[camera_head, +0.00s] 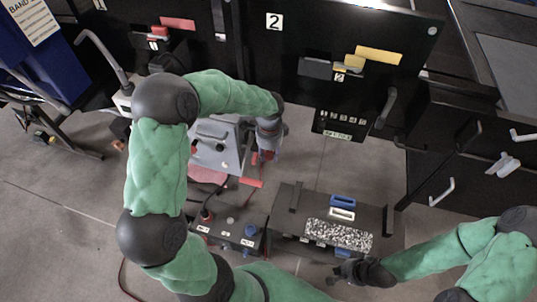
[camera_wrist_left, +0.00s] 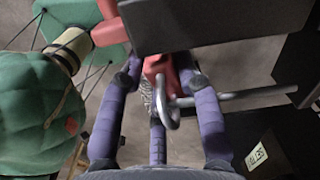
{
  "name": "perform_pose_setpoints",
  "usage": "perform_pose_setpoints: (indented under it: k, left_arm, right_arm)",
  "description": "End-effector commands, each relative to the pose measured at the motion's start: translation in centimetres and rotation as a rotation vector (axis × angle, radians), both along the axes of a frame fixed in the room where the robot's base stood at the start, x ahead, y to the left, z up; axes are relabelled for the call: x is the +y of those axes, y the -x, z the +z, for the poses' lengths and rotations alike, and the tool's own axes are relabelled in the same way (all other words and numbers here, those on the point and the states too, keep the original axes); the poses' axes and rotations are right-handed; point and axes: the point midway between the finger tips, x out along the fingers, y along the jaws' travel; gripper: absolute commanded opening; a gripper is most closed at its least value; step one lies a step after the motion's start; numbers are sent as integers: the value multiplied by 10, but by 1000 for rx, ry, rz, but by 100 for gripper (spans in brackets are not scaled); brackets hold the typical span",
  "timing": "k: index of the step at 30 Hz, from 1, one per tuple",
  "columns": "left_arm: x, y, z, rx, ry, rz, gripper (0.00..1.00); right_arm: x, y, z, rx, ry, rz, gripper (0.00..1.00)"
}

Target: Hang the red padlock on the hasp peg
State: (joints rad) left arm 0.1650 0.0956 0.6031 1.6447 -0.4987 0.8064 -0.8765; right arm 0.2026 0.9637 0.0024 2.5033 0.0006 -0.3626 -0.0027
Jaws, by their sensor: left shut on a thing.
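My left gripper (camera_head: 268,145) is in the middle of the head view, in front of the black cabinet marked 2. In the left wrist view its purple fingers (camera_wrist_left: 157,95) are closed around the red padlock (camera_wrist_left: 158,66). A grey metal shackle loop (camera_wrist_left: 166,112) shows below the red body. A bare metal rod, seemingly the hasp peg (camera_wrist_left: 240,97), runs from the right up to the loop. I cannot tell whether the loop is around the rod or only beside it. My right gripper (camera_head: 350,272) is low at the right, beside the black box; its fingers are too small to judge.
A black box (camera_head: 290,222) with a speckled pad (camera_head: 338,236) stands at the front, beside a control box (camera_head: 228,228) with a blue knob. A grey panel (camera_head: 215,148) is left of my left gripper. A dark plate (camera_wrist_left: 215,25) is close above the fingers.

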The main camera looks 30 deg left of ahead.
Motion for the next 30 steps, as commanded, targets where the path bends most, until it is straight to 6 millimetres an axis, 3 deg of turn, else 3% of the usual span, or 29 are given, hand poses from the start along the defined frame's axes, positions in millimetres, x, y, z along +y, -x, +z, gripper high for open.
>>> perform_pose_setpoints:
  k: [8,9,11,12,30]
  left_arm:
    - [-3,-4,-5,-12,3,-18,0]
    - [-3,-4,-5,-11,3,-18,42]
    - [-3,-4,-5,-11,3,-18,59]
    - [-3,-4,-5,-11,3,-18,62]
    - [-3,-2,-5,-7,5,-14,62]
  right_arm:
    - [0,0,-1,0,0,0,0]
    - [0,0,-1,0,0,0,0]
    - [0,0,-1,0,0,0,0]
    - [0,0,-1,0,0,0,0]
    - [0,0,-1,0,0,0,0]
